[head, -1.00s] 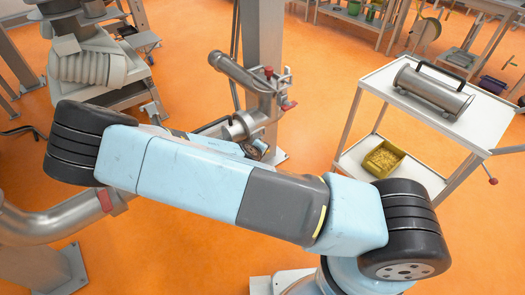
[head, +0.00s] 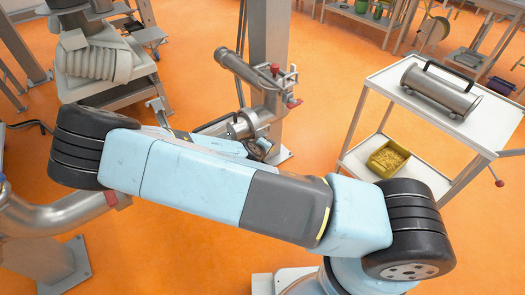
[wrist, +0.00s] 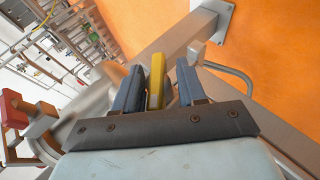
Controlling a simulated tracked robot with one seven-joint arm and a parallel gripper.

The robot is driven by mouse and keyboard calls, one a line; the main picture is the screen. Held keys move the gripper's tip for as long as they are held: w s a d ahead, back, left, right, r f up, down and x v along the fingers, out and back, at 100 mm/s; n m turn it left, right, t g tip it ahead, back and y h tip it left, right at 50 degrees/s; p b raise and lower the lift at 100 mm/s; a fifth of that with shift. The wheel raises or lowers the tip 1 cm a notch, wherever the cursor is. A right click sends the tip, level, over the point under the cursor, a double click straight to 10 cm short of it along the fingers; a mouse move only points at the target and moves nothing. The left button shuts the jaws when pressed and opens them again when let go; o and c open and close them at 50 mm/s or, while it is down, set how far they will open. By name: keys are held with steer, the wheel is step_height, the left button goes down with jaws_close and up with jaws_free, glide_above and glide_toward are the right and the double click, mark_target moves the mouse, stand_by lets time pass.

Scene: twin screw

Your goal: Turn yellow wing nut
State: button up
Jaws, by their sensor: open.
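The yellow wing nut (wrist: 156,80) shows in the wrist view as an upright yellow piece between the two blue fingers of my gripper (wrist: 158,88). The fingers are open, one on each side of it. It stands closer to the left finger, and a clear gap shows on the right. I cannot tell whether the left finger touches it. The lower part of the nut is hidden behind my gripper's dark front plate. In the head view my own arm covers the place, and I cannot make out the nut there.
A metal pipe with a valve (head: 245,120) and a red knob stands by a grey post (head: 268,60). A white cart (head: 430,115) at right holds a metal cylinder (head: 440,88) and a yellow bin (head: 388,158). Orange floor (head: 330,65) is open between them.

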steer(key=v, duration=1.3)
steer(key=shift+s, duration=0.3)
steer(key=shift+a, duration=0.1)
